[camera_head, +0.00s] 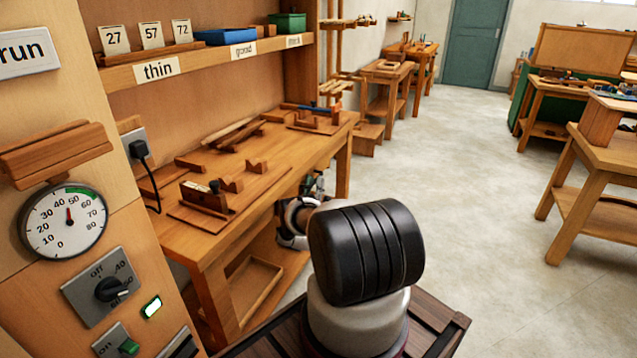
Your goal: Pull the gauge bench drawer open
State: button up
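A wooden bench (262,205) stands at left centre, with wooden jigs and blocks on its top. I take it for the gauge bench, though no label on it says so. No drawer front or handle can be made out. A shallow wooden tray-like piece (255,285) shows low under the bench top, and I cannot tell whether it is a drawer or a shelf. My gripper (315,185) is partly in view at the bench's right front edge, mostly hidden behind my arm. I cannot see its fingertips clearly, or whether it touches anything.
A panel at left carries a round dial (65,220), a rotary switch (108,289) and a lit green lamp (152,306). A shelf (200,62) above the bench holds number cards and blue and green boxes. Other benches stand behind and at right (590,185). The floor (460,180) between is clear.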

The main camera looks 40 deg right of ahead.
jog(key=shift+w+d+r, duration=0.15)
jog(key=shift+d+r, duration=0.1)
jog(key=shift+r, duration=0.1)
grip_shut()
